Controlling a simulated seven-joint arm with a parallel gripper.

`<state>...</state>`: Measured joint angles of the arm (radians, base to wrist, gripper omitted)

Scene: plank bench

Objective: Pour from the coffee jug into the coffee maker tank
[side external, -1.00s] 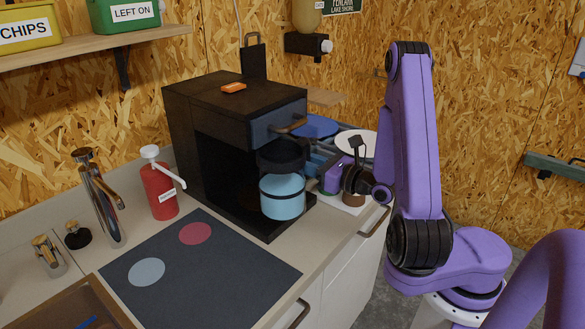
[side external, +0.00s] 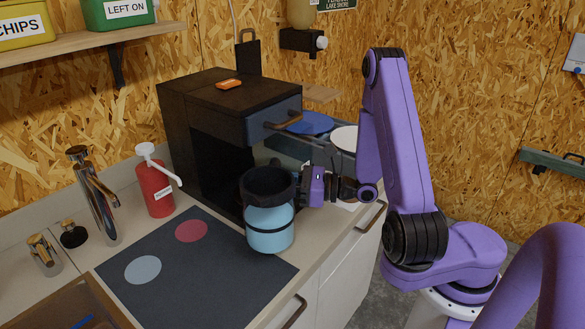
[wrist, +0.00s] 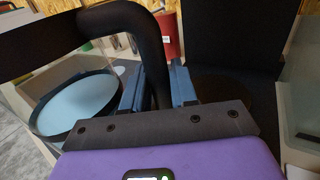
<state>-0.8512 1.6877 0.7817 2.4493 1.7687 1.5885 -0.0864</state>
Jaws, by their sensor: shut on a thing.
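The coffee jug (side external: 270,230) has a light blue lower body and a wide black upper part. It looks upright, in front of the black coffee maker (side external: 188,125). My gripper (side external: 304,187) is at the jug's right side, shut on its black handle. In the wrist view the handle (wrist: 158,60) passes between my two blue-grey fingers (wrist: 155,88), and light blue shows inside the jug (wrist: 75,108). The coffee maker has a dark blue front section with a brown handle (side external: 283,122) at its upper right. I cannot tell which part is the tank.
A dark mat (side external: 190,275) with a grey and a red disc lies left of the jug. A red pump bottle (side external: 156,188) and a chrome tap (side external: 95,195) stand further left. A blue plate (side external: 311,123) and a white plate (side external: 345,138) sit behind my gripper.

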